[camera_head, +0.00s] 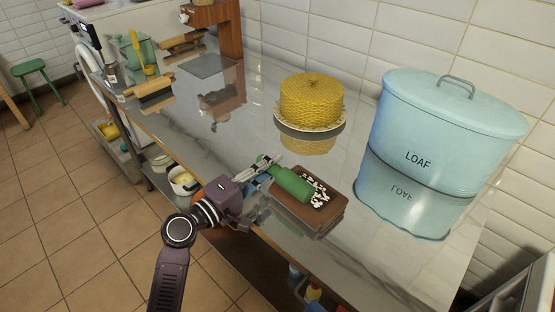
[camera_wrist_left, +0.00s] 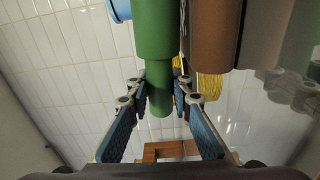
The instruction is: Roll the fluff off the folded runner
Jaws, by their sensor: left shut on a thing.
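The folded runner (camera_head: 325,212) is a brown folded cloth on the shiny counter, with white fluff (camera_head: 318,190) scattered on its top. A green lint roller (camera_head: 292,186) lies over the runner's left part, its thick drum beside the fluff; whether it touches the cloth I cannot tell. My left gripper (camera_head: 262,172) is shut on the roller's handle, left of the runner. In the left wrist view, the green roller (camera_wrist_left: 156,35) runs between the blue-padded fingers (camera_wrist_left: 161,88), and the brown runner (camera_wrist_left: 215,35) is right beside it. My right gripper is not in view.
A large light-blue LOAF bin (camera_head: 435,130) stands right of the runner. A yellow woven-patterned cake (camera_head: 311,98) on a plate is behind it. Rolling pins (camera_head: 150,86) and a wooden stand (camera_head: 226,30) are at the far left.

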